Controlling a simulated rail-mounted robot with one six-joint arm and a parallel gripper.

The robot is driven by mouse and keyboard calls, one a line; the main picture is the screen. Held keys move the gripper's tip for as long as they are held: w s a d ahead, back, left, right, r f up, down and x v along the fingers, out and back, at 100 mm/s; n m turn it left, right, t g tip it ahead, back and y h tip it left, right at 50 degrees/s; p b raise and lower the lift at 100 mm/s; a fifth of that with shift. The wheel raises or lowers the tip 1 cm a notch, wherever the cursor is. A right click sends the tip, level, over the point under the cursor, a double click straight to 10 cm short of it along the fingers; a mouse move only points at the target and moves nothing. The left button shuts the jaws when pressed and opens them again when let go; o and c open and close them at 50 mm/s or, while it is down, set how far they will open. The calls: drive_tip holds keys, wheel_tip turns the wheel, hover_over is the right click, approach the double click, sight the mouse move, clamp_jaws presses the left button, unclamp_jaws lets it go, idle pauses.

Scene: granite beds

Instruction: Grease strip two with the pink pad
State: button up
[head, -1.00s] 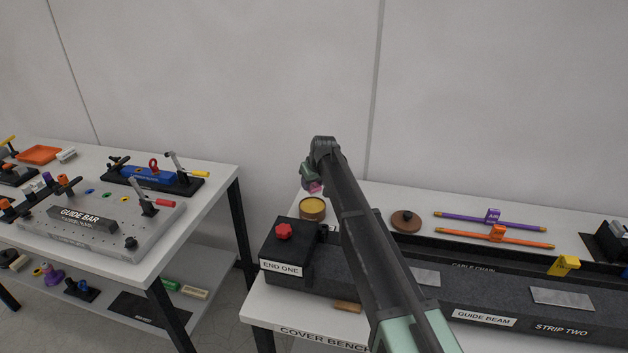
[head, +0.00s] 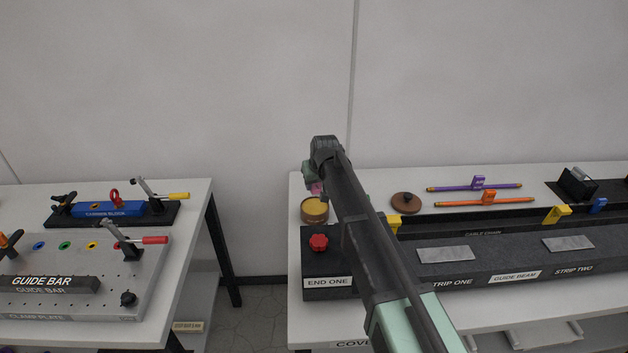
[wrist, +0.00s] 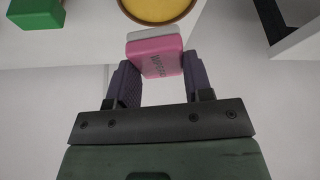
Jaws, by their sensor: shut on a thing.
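My gripper (wrist: 159,82) is shut on the pink pad (wrist: 155,55), whose pale face points away from the jaws. In the head view the pad (head: 317,188) hangs at the arm's end, just above the round tin of yellow grease (head: 314,210) in the picture. The tin's yellow top also shows beyond the pad in the wrist view (wrist: 157,7); no contact is visible. Strip two (head: 568,243) is a flat grey plate on the dark beam at the right, above its label. Strip one (head: 445,254) is a similar plate nearer the middle.
A red knob (head: 319,242) stands on the end-one block. A brown lid (head: 405,202), purple rod (head: 474,185) and orange rod (head: 485,199) lie behind the beam. Yellow clips (head: 556,214) rise along its rear edge. Another bench (head: 190,245) stands left across a gap.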

drive_tip(key=shift+s+a+f+b, duration=0.1)
drive_tip(key=shift+a+f+b, duration=0.2)
drive_tip(key=shift+f+b, duration=0.3)
drive_tip(key=b, duration=0.4)
hover_over(314, 205)
drive_tip(key=s, duration=0.1)
drive_tip(key=f, duration=0.4)
drive_tip(key=shift+s+d+f, duration=0.1)
drive_tip(key=shift+d+f, duration=0.15)
drive_tip(key=shift+f+b, duration=0.7)
drive_tip(key=shift+b, duration=0.2)
drive_tip(key=o, duration=1.1)
drive_tip(key=shift+c, duration=0.2)
drive_tip(key=c, duration=0.3)
drive_tip(key=shift+r, duration=0.2)
drive_tip(key=shift+c, duration=0.2)
drive_tip(key=c, duration=0.6)
drive_tip(key=shift+c, duration=0.6)
